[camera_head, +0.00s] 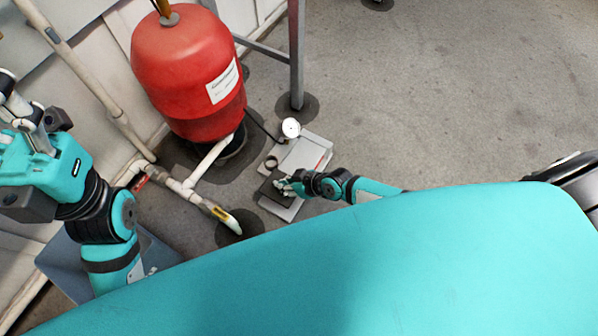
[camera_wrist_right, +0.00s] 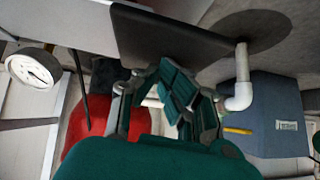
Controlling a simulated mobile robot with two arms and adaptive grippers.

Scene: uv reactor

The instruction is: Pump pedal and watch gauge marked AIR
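A foot pump with a pale base plate (camera_head: 304,156) lies on the floor. Its dark pedal (camera_head: 274,190) is at the near left; a dark flat plate, seemingly this pedal, fills the upper middle of the right wrist view (camera_wrist_right: 170,38). A round white-faced gauge (camera_head: 291,128) stands at the pump's far end and shows at left in the wrist view (camera_wrist_right: 33,68). Its marking and reading are too small to make out. My right gripper (camera_head: 284,185) is at the pedal; contact is unclear. Its fingers (camera_wrist_right: 172,88) are bent, their closure unclear. My left gripper (camera_head: 20,105) is raised at the left edge, away from the pump.
A labelled red tank (camera_head: 185,80) stands behind the pump, with white pipes (camera_head: 205,165) beside it on the floor. A grey metal leg (camera_head: 297,60) stands behind the gauge. A blue-grey bin (camera_head: 60,262) is at lower left. The floor (camera_head: 460,100) at right is open.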

